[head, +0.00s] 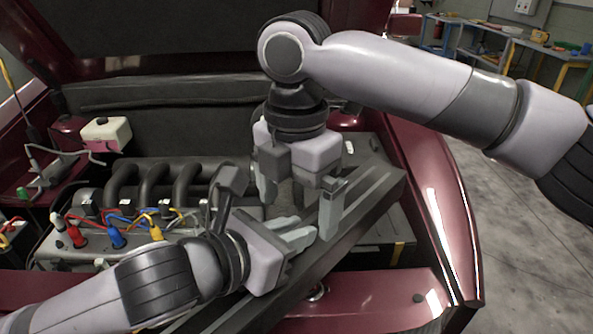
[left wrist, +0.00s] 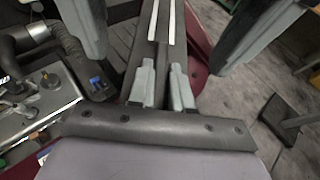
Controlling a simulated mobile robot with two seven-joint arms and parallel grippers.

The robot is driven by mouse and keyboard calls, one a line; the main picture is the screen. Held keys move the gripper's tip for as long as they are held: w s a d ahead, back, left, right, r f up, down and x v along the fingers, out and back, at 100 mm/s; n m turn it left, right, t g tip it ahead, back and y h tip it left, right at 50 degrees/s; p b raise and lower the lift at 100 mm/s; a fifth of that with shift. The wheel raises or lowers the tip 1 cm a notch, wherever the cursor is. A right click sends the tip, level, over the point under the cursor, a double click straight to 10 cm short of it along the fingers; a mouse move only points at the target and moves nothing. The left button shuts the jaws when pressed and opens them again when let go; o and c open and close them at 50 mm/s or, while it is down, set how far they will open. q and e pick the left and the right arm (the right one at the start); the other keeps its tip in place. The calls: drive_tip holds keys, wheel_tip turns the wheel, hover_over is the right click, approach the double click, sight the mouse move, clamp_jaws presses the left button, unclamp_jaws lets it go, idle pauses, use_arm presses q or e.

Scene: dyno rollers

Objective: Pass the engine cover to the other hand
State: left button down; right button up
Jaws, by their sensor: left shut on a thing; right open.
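The engine cover (head: 372,192) is a long dark grey piece with raised ridges. It is held at a slant above the front of the engine bay. My left gripper (head: 300,234) is shut on its middle part, and the cover also runs up from the fingers in the left wrist view (left wrist: 152,40). My right gripper (head: 298,212) comes down from above, open, with one finger on each side of the cover. Its two fingers also show apart at the top of the left wrist view (left wrist: 170,45). I cannot tell whether they touch the cover.
Below is the engine (head: 165,185) with curved intake pipes and coloured leads (head: 118,237). A white reservoir (head: 106,134) stands at the left. The dark red car body (head: 440,200) edges the bay. A workbench (head: 490,45) stands far off at the right, beyond open floor.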

sight(296, 227)
drive_tip(key=shift+f, duration=3.2)
drive_tip(key=c, duration=0.9)
use_arm(q)
drive_tip(key=c, duration=1.4)
unclamp_jaws()
use_arm(e)
drive_tip(key=shift+c, duration=0.7)
use_arm(q)
drive_tip(key=o, duration=0.4)
drive_tip(key=shift+o, duration=0.2)
drive_tip(key=shift+s, duration=0.1)
use_arm(e)
drive_tip(key=shift+r, duration=0.1)
use_arm(q)
drive_tip(key=shift+c, duration=0.6)
